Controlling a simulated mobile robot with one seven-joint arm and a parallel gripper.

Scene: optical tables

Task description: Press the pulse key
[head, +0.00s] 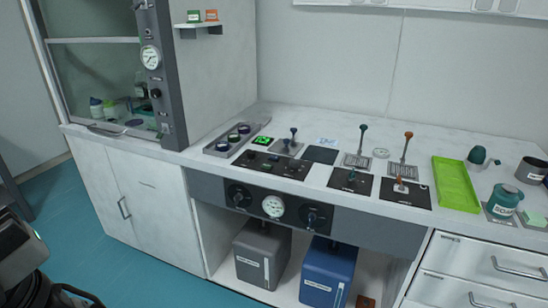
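Several controls are set along the bench top, and I cannot read which one is the pulse key. A wide black panel (256,159) carries a few small dark keys or knobs. To its right, a black plate (339,185) has a small green-topped switch (352,175). Another black plate (418,197) has a switch with an orange and white top (399,184). Part of my dark arm shows at the lower left, apart from the bench. My gripper's fingers are not visible.
Tall levers with a green knob (363,128) and an orange knob (408,135) stand behind the plates. A lime tray (455,184), a teal jar (504,201) and a dark cup (531,170) are at right. A fume hood stands left. The blue floor (110,245) before the cabinets is clear.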

